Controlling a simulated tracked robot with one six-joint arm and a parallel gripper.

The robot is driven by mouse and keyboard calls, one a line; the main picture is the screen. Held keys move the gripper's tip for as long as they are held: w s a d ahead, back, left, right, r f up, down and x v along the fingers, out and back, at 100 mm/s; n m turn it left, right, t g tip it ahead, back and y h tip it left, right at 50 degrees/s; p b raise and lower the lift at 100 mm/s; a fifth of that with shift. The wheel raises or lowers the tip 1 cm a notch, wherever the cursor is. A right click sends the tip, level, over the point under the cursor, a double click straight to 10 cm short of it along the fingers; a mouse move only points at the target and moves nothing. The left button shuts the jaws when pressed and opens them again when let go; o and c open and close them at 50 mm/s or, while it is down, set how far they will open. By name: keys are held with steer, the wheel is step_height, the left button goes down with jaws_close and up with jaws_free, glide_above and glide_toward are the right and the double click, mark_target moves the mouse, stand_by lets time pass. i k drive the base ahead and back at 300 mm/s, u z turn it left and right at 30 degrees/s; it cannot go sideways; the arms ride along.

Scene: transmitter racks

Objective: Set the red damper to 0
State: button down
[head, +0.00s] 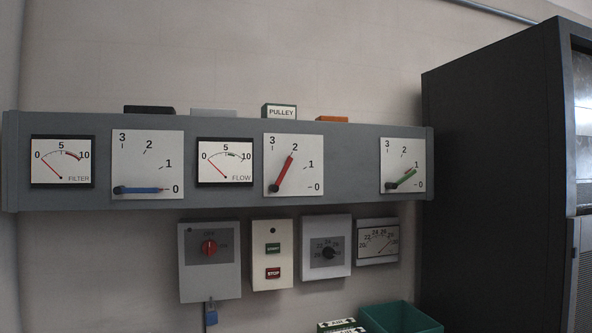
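The red damper lever (284,172) is on a white scale plate (308,178) marked 0 to 3, in the middle of the long grey panel. Its pivot is at the plate's lower left. The lever slants up and right, and its tip is at about the 2 mark. The 0 mark is at the plate's lower right. My gripper is not in view.
A blue lever (140,190) lies level at 0; a green lever (403,179) points near 1. Switch boxes (208,270) hang below. A dark cabinet (490,170) stands right, a green bin (400,318) below.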

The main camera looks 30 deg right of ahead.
mark_target(274, 187)
steer(key=i, duration=1)
